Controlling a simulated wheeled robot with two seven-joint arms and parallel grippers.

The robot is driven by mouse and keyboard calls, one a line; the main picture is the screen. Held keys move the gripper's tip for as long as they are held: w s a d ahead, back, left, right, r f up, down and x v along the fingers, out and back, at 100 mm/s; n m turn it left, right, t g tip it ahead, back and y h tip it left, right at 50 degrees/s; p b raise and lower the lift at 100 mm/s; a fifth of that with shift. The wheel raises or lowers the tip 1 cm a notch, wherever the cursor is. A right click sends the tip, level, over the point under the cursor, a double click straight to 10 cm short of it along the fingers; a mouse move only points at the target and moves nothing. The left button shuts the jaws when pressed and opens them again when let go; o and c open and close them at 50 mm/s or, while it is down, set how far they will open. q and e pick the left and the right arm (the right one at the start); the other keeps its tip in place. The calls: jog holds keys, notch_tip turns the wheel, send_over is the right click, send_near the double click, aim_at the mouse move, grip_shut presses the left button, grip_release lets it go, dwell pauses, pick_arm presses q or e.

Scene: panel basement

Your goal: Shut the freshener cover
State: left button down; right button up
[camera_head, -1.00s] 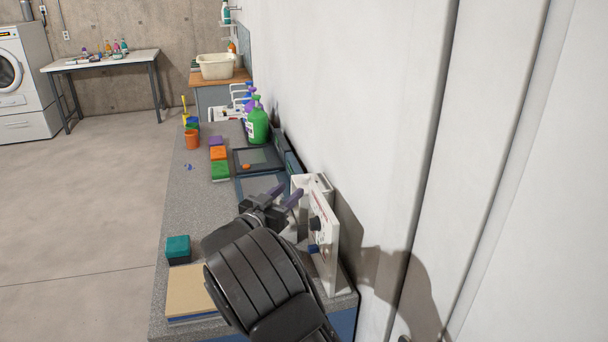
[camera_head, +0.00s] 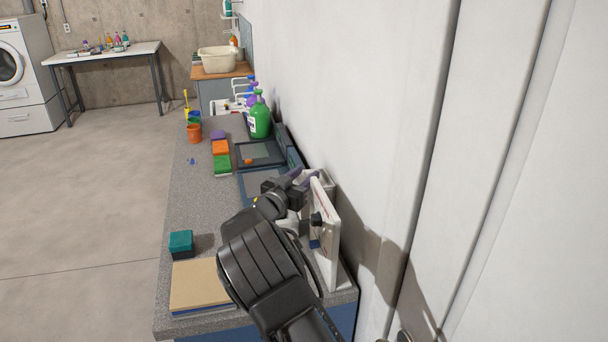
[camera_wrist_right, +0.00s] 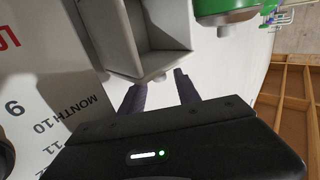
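The white freshener box (camera_head: 321,178) is at the wall beside the counter. Its white cover (camera_head: 327,232) stands open, swung out from the wall toward me, with a dark round part on its face. My right gripper (camera_head: 306,177) is between the open cover and the box's left side, its fingers partly hidden. In the right wrist view the open gripper (camera_wrist_right: 159,88) has two separated dark fingers with nothing between them. The hollow white housing (camera_wrist_right: 128,45) lies just beyond the fingertips; contact is unclear. A printed white panel (camera_wrist_right: 45,95) with month numbers is at left. My left gripper is not in view.
The grey counter (camera_head: 188,205) holds a tan board (camera_head: 198,285), a teal sponge (camera_head: 181,241), coloured sponges (camera_head: 221,147), dark trays and a green bottle (camera_head: 260,120). The white wall (camera_head: 370,100) closes off the right. Open floor (camera_head: 80,210) lies left.

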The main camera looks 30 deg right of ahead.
jog(key=shift+c, duration=0.5)
grip_shut()
dwell(0.9)
